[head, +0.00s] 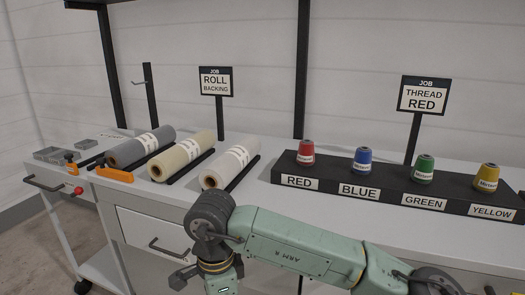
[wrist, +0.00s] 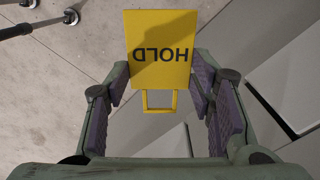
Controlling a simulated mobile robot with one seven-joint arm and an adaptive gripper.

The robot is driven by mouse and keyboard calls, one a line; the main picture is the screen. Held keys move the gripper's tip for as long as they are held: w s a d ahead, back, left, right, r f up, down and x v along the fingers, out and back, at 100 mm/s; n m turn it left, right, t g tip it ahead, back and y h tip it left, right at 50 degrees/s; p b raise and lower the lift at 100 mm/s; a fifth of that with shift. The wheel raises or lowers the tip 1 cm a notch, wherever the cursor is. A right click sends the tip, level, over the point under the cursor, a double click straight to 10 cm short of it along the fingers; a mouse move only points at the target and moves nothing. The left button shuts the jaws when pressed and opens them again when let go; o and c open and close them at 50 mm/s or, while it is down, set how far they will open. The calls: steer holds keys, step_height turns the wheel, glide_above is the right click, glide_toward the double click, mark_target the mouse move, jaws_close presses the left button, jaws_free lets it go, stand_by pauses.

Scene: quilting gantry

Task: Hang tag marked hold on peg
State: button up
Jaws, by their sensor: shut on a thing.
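A yellow tag (wrist: 160,30) marked HOLD shows upside down in the wrist view, with a yellow open loop at its near end. My gripper (wrist: 160,88) is shut on the tag, one finger pad at each side of it.
Three fabric rolls (head: 181,156) lie on the table between my arm and the post. Grey trays (head: 62,153) and orange-handled tools (head: 114,175) are at the left. A rack (head: 390,190) of thread cones is at the right. Drawer handles (head: 168,247) stick out in front.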

steer(key=w+d+f+n, duration=0.3)
steer(key=w+f+n, duration=0.1)
steer(key=f, duration=0.7)
steer(key=w+d+f+n, duration=0.3)
steer(key=w+f+n, duration=0.15)
steer(key=f, duration=0.65)
steer(key=w+d+f+n, duration=0.25)
steer(key=f+n, duration=0.25)
steer(key=f, duration=0.6)
steer(key=shift+s+a, duration=0.15)
steer(key=shift+s, duration=0.7)
steer(key=shift+s+a, duration=0.1)
steer(key=shift+s, duration=0.75)
